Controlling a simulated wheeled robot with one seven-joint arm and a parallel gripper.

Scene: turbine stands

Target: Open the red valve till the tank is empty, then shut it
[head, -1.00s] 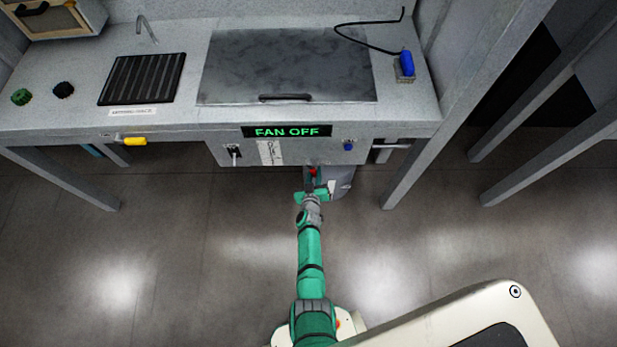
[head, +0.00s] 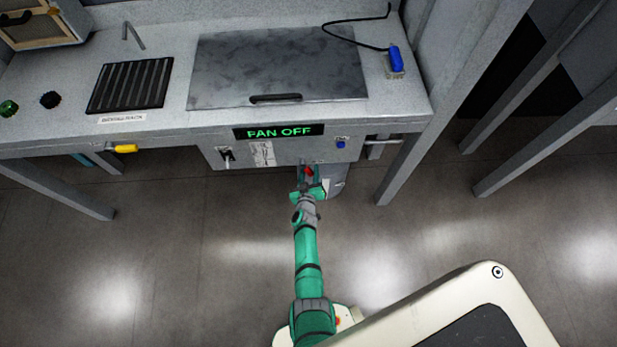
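The red valve (head: 309,171) is a small red part under the front edge of the bench, below the display. My gripper (head: 309,177) is right at it, with the red showing between or just beyond its fingers. The fingers are too small to tell whether they are open around the valve or shut on it. A grey metal lid (head: 278,60) with a dark handle lies shut on the bench top, perhaps over the tank. No liquid or level shows. A grey metal part (head: 336,178) sits just right of my gripper under the bench.
A switch (head: 228,156) and a blue button (head: 341,144) are on the front panel. A yellow handle (head: 126,149) is at the left, a blue-handled tool (head: 396,60) at the right. Bench legs (head: 392,188) flank clear floor.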

